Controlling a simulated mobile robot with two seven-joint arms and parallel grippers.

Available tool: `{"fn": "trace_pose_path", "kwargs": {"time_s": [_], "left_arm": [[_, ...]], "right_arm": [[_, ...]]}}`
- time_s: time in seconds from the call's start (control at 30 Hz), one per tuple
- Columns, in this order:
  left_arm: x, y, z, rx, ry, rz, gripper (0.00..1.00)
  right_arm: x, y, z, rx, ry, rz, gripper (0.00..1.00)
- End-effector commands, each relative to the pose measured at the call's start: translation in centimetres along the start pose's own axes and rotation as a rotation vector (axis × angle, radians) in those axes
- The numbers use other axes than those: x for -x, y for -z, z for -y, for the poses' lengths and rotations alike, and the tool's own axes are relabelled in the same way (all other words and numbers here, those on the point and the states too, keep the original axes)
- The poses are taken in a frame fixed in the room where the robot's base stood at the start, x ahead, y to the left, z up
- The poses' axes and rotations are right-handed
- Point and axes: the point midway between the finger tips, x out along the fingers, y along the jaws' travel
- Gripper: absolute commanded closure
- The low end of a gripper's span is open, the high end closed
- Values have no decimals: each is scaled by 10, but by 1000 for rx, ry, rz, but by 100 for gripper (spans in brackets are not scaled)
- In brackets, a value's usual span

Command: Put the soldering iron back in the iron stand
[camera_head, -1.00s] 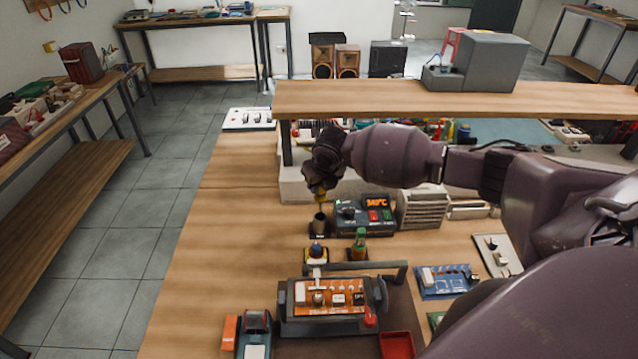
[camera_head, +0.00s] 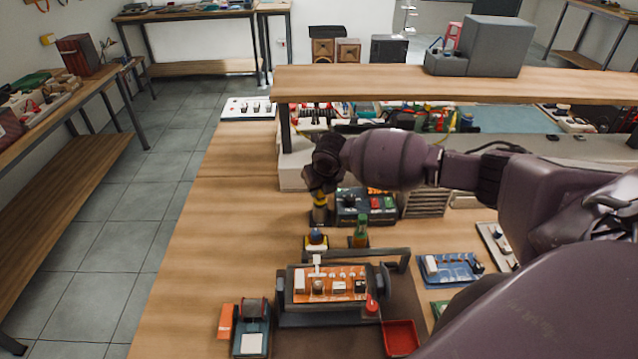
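My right gripper (camera_head: 321,189) reaches in from the right and points down at the iron stand (camera_head: 320,219), a small dark holder on the workbench left of the soldering station (camera_head: 366,205). The gripper appears shut on the soldering iron (camera_head: 320,202), whose yellowish handle shows just below the fingers. The iron looks upright, its lower end at or inside the stand's top. The tip is hidden, and I cannot tell how deep it sits. My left gripper is not in view.
A board holder with an orange circuit board (camera_head: 330,284) stands in front. A raised shelf (camera_head: 450,84) crosses behind the gripper. The bench left of the stand (camera_head: 240,215) is clear.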

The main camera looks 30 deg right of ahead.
Motion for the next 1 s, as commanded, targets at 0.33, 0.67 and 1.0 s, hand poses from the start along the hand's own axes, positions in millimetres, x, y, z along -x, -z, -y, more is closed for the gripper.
{"fn": "trace_pose_path", "kwargs": {"time_s": [0.33, 0.67, 1.0], "left_arm": [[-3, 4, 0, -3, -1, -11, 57], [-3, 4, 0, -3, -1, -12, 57], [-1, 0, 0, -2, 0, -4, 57]], "right_arm": [[-7, 3, 0, 0, 0, 1, 92], [-7, 3, 0, 0, 0, 1, 43], [-7, 3, 0, 0, 0, 0, 18]]}}
